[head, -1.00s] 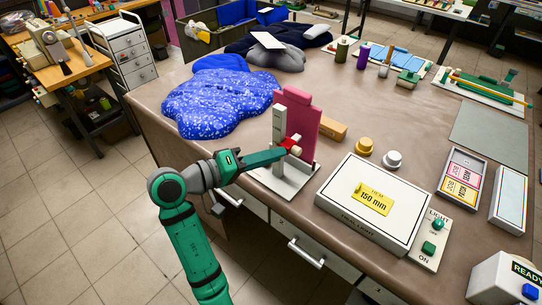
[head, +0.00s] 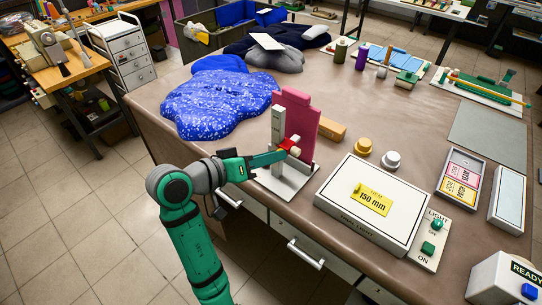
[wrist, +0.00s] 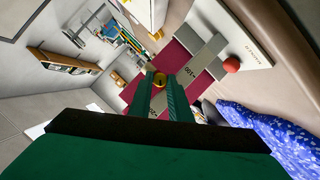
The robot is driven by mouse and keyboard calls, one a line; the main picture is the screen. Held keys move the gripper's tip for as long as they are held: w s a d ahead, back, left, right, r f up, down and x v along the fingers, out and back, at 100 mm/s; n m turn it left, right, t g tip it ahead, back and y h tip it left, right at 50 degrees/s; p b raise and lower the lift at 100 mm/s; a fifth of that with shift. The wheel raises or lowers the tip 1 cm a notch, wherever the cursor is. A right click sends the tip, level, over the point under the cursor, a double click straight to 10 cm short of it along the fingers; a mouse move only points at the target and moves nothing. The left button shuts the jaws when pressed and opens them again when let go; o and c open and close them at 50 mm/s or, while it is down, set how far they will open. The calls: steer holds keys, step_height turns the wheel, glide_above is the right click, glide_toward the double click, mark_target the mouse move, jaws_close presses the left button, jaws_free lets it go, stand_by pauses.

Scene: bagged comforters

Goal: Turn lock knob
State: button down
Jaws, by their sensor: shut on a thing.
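An upright gauge stands on the table, with a light grey post (head: 277,126) and a magenta board (head: 300,113) on a pale base plate (head: 288,187). My gripper (head: 285,149) reaches in from the left at the post, beside a red part and a small cream cylinder (head: 295,152). A red ball (wrist: 231,64) sits near the bar's end. In the head view the gripped knob is mostly hidden.
A gold knob-like piece (head: 363,147) and a white one (head: 390,160) stand behind the box. A blue bagged comforter (head: 215,100) lies behind my arm.

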steer(key=c, duration=1.6)
jaws_free()
steer(key=shift+c, duration=0.2)
steer(key=shift+a, duration=0.1)
steer(key=v, duration=1)
steer(key=shift+s+a, duration=0.2)
steer(key=shift+s, duration=0.05)
steer(key=shift+r, duration=0.1)
